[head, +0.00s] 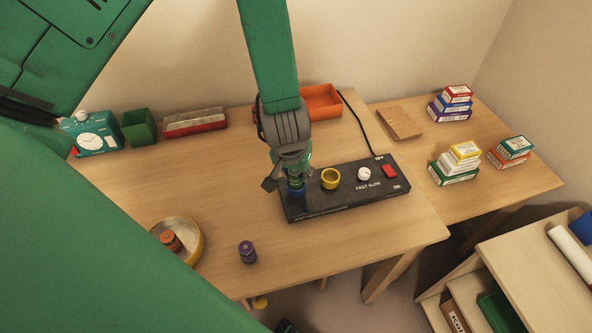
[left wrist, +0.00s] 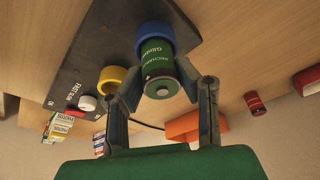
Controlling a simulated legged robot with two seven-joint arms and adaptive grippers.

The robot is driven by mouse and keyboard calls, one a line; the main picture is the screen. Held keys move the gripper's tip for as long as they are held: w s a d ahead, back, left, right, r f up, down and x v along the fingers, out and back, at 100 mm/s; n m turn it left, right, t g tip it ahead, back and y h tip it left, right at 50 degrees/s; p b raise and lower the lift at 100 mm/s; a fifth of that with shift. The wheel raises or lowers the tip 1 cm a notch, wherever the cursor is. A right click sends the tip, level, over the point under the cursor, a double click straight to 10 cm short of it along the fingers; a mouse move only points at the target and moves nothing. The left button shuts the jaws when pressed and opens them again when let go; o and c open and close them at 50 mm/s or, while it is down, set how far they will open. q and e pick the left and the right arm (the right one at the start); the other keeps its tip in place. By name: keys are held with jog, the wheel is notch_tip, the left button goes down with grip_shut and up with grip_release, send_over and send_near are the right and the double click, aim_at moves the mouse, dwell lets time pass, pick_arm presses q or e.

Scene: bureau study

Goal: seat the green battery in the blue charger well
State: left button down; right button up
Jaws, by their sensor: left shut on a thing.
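The green battery (left wrist: 160,68) stands at the blue charger well (left wrist: 155,36) in the left wrist view, its far end within the blue ring. How deep it sits cannot be told. The blue well (head: 297,191) also shows in the head view, at the left end of the black charger (head: 345,188). My left gripper (head: 291,180) comes down from above and is shut on the green battery, which its fingers mostly hide in the head view. My right gripper is not in view.
The charger also has a yellow well (head: 330,179), a white knob (head: 364,174) and a red switch (head: 390,171). A purple battery (head: 247,252) stands in front. An orange battery (head: 171,240) is in a round dish (head: 196,250). An orange tray (head: 322,102) is behind. The front desktop is mostly clear.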

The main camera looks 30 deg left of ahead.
pick_arm(q)
jog(key=shift+r+p, duration=0.25)
jog(key=shift+p, duration=0.2)
dwell(0.6)
jog(key=shift+f+b, duration=0.65)
jog(key=shift+f, duration=0.35)
dwell(0.4)
jog(key=c, duration=1.5)
grip_release()
jog(key=shift+o, duration=0.2)
jog(key=shift+r, duration=0.1)
jog(key=a+p+v, duration=0.1)
jog(key=p+v, duration=0.9)
jog(key=shift+s+d+r, duration=0.2)
jog(key=shift+d+r, duration=0.2)
jog(key=shift+d, duration=0.1)
